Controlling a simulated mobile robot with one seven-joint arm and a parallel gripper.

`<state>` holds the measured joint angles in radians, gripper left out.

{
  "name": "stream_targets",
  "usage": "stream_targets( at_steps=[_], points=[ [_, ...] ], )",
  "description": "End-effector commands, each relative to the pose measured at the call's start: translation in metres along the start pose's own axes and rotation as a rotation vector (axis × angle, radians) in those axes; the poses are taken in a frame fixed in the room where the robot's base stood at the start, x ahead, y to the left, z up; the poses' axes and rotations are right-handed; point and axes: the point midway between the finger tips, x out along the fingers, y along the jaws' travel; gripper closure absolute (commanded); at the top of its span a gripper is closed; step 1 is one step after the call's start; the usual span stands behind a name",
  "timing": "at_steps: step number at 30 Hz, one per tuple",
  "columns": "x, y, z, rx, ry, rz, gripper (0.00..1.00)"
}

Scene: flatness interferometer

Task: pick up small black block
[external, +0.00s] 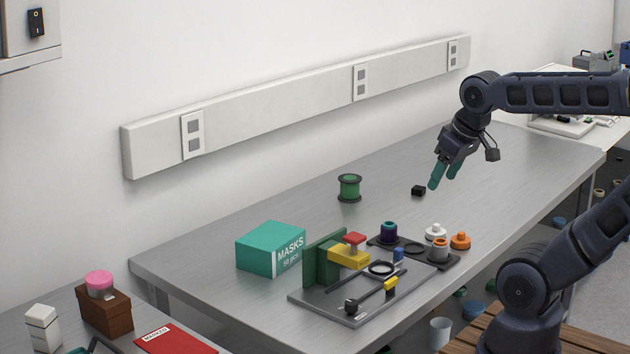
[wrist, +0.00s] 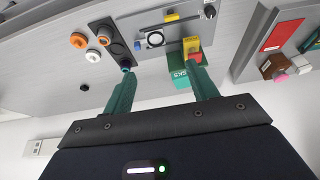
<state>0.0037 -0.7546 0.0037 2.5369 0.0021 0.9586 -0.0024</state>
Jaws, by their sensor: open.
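The small black block (external: 418,190) lies on the grey metal bench, on a bare stretch toward the back. It also shows as a small dark block in the wrist view (wrist: 85,87), left of the left finger. My gripper (external: 443,182) is open and empty, with its green fingers pointing down. In the external picture the fingertips are just right of the block and apart from it. In the wrist view the two fingers of my gripper (wrist: 160,65) are spread, with no block between them.
A green spool (external: 349,188) stands left of the block. Nearer the front are a teal mask box (external: 270,248), a grey plate (external: 330,306) with a clamp fixture, and a dark tray with round parts. White (external: 435,231) and orange (external: 460,240) knobs stand beside the tray. Bare bench surrounds the block.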

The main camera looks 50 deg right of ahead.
Motion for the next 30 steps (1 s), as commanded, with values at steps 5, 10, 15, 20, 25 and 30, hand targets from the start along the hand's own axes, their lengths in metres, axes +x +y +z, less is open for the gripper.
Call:
stream_targets(
  at_steps=[5, 10, 15, 20, 25, 30],
  points=[
    [0.000, 0.000, 0.000, -0.001, 0.000, 0.000, 0.42],
    [0.001, 0.006, -0.015, -0.043, -0.006, 0.012, 0.42],
    [0.006, 0.025, -0.054, -0.170, -0.025, 0.045, 0.42],
    [0.016, 0.051, -0.096, -0.315, -0.052, 0.078, 0.42],
    [0.032, 0.083, -0.137, -0.471, -0.087, 0.108, 0.42],
    [0.053, 0.118, -0.175, -0.627, -0.131, 0.130, 0.42]
  ],
)
